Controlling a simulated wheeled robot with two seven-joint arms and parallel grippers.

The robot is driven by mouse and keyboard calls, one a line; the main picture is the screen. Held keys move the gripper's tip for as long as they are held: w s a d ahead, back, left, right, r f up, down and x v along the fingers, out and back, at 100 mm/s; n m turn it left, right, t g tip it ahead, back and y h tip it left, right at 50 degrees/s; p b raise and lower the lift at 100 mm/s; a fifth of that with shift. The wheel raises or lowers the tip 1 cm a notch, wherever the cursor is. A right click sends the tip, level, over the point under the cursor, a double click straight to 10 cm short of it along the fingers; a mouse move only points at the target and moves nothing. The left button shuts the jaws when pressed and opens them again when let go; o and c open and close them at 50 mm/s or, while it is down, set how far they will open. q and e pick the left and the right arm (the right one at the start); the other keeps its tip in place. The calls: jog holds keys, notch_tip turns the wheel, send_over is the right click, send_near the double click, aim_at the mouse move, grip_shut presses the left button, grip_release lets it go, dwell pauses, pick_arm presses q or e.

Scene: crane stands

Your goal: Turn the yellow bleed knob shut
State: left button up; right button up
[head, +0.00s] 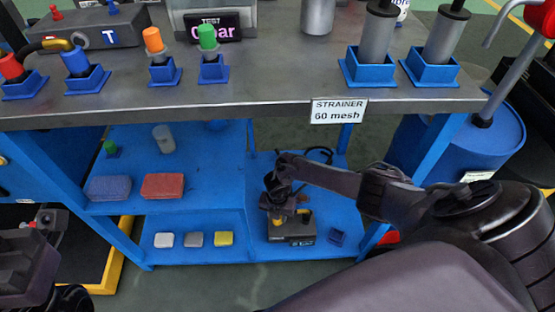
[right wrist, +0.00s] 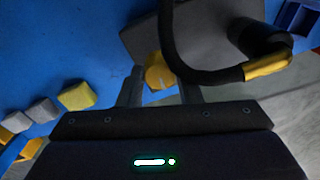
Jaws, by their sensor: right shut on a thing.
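The yellow bleed knob (right wrist: 156,70) sits between the two fingers of my right gripper (right wrist: 160,92) in the right wrist view. The gripper is shut on it. In the head view my right gripper (head: 278,208) reaches down over a small dark pump unit (head: 292,231) on the blue lower shelf. Only a little of the knob shows there, below the fingers. The pump's dark body (right wrist: 150,35) lies beyond the knob in the right wrist view.
A black hose (right wrist: 186,50) with a yellow end (right wrist: 268,65) curves close beside the right finger. Small blocks, one yellow (head: 223,238), lie left of the pump. The grey bench top (head: 270,97) overhangs the shelf.

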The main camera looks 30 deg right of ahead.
jog(key=shift+a+n, duration=0.1)
jog(key=shift+n, duration=0.5)
jog(key=o, duration=1)
